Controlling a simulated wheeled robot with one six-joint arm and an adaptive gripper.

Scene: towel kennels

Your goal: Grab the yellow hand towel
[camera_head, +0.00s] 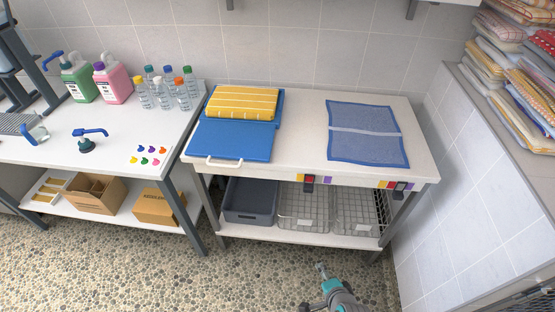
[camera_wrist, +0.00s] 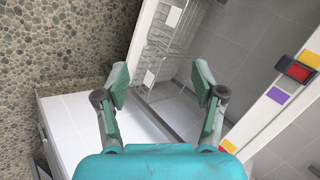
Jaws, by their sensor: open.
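The yellow hand towel (camera_head: 242,103) has pale stripes and lies folded at the back of a blue board or tray (camera_head: 232,139) with a white handle. The blue tray rests on the left part of the white table (camera_head: 300,123). My gripper (camera_head: 320,268) is low in front of the table, well below and to the right of the towel. In the wrist view my gripper (camera_wrist: 158,82) has its two fingers wide apart with nothing between them. The towel does not show in the wrist view.
A blue-grey cloth (camera_head: 366,134) lies flat on the table's right. A grey bin (camera_head: 250,200) and wire baskets (camera_head: 304,204) stand on the lower shelf. Bottles (camera_head: 165,90) and jugs stand on the left table. A tiled wall (camera_head: 465,190) bounds the right side.

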